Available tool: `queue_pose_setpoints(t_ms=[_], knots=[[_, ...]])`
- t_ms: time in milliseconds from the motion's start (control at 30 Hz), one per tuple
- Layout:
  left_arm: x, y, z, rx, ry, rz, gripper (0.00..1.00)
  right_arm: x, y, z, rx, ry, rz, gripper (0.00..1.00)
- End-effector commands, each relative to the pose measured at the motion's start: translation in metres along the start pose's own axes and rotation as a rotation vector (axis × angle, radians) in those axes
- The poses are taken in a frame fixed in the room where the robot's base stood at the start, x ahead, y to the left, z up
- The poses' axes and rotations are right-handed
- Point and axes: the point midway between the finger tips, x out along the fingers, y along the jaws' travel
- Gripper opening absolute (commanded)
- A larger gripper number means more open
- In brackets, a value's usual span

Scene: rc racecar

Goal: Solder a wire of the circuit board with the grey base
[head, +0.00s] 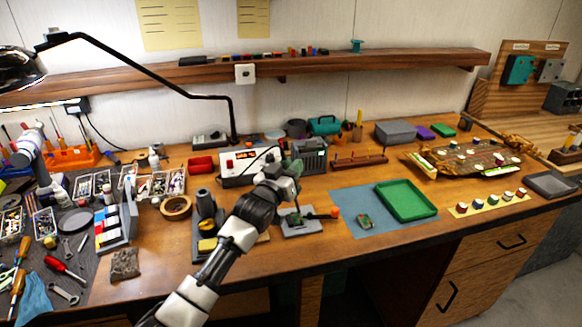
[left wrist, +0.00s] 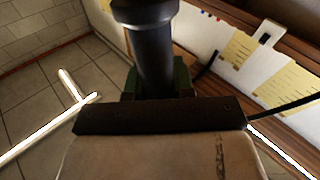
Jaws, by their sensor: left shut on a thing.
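My left gripper (head: 288,172) is over the bench, in front of the white soldering station (head: 238,180). It is shut on a dark, round handle (left wrist: 150,45), which looks like the soldering iron; its tip is hard to make out. In the left wrist view the handle stands up between the dark green fingers (left wrist: 158,82). A grey base (head: 302,231) with a small green part on it lies just below and right of the gripper. A thin piece with an orange-red end (head: 328,214) reaches right from it. I cannot make out any single wire. My right gripper is not in view.
A blue mat (head: 350,200) holds a green tray (head: 403,212) and a small green circuit board (head: 365,222). The lamp arm (head: 150,70) hangs above the left side.

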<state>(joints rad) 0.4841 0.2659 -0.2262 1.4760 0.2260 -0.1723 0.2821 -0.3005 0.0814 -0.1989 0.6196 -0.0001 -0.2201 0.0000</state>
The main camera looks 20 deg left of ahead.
Motion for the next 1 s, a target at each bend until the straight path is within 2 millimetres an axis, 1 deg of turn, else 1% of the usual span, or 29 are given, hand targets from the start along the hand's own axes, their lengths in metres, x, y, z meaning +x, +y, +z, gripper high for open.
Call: queue_pose_setpoints(t_ms=[1000], knots=[[-0.0013,-0.0012,0.0083,0.0,0.0,0.0,0.03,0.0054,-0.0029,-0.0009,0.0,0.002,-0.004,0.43]])
